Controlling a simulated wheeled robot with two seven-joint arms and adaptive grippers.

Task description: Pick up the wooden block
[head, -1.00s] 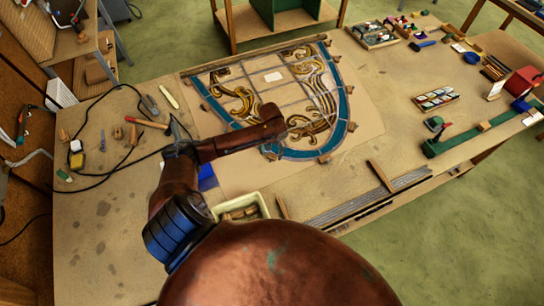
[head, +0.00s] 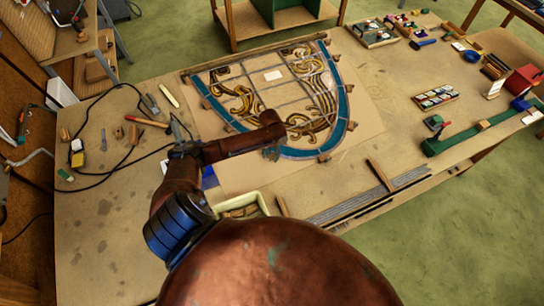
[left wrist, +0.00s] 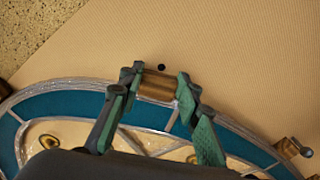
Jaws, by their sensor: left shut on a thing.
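A small brown wooden block (left wrist: 158,85) sits between the fingers of my left gripper (left wrist: 157,80) in the left wrist view. The green-padded fingers are shut on its two ends. The block is at the outer edge of the leaded panel, by its blue border (left wrist: 60,108), and whether it touches the paper is unclear. In the head view my left gripper (head: 272,153) is small and mostly hidden under my arm at the panel's near tip, and I cannot make out the block there. My right gripper is not in view.
The leaded panel (head: 343,105) lies on paper, with other small wooden blocks (head: 324,158) along its edge. Lead strips (head: 370,200) lie at the front edge. Bare table shows right of the panel.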

